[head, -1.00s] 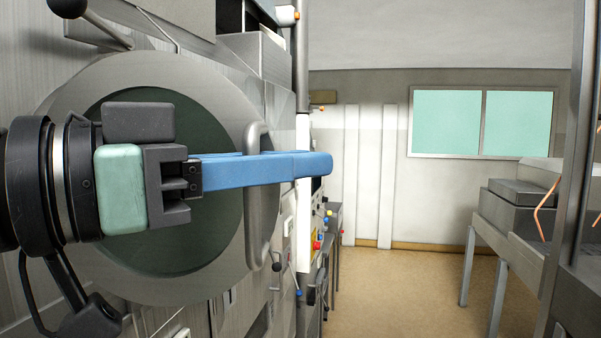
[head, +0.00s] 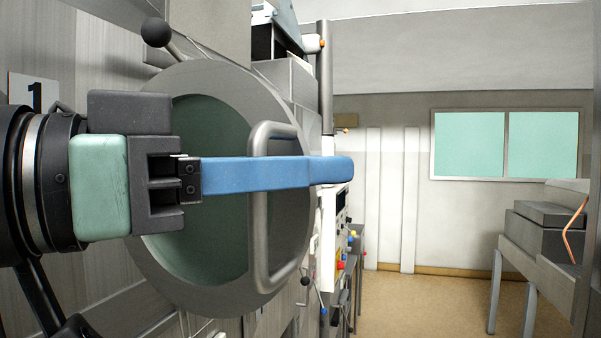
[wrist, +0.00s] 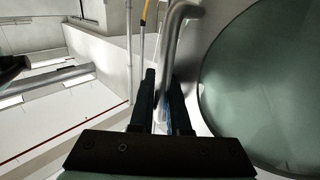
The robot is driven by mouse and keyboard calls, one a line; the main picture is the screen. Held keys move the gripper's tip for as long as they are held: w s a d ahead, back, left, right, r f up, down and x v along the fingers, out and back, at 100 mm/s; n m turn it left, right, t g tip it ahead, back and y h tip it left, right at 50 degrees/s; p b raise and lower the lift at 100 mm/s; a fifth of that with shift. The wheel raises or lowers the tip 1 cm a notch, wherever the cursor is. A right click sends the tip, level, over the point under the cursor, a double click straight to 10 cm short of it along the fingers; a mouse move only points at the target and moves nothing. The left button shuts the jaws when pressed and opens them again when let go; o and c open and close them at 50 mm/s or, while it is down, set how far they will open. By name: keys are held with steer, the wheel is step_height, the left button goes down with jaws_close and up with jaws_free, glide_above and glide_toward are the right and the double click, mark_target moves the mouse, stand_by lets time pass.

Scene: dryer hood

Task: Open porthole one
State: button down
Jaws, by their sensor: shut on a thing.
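The porthole is a round grey door (head: 283,225) with a green glass pane (head: 212,240), in the middle of the head view. Its bar handle (head: 261,275) is a grey vertical loop on the right part of the door. A plate (head: 35,92) with the number 1 is on the wall at the left. My gripper (head: 335,170) reaches in from the left, its blue fingers level across the handle and shut on it. In the wrist view the handle (wrist: 176,35) passes between my fingertips (wrist: 161,88), with the green pane (wrist: 262,85) to the right.
A black-knobbed lever (head: 156,32) sits above the door. A panel with coloured knobs (head: 340,243) is behind the door to the right. Grey benches (head: 540,245) stand along the far right. The floor (head: 430,310) between is clear.

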steer(key=shift+s+f, duration=0.1)
steer(key=shift+f, duration=0.35)
steer(key=c, duration=1.2)
jaws_free()
steer(key=shift+s, duration=0.2)
steer(key=shift+o, duration=0.2)
steer(key=shift+r, duration=0.15)
steer(key=shift+s+d, duration=0.1)
steer(key=shift+r, duration=0.15)
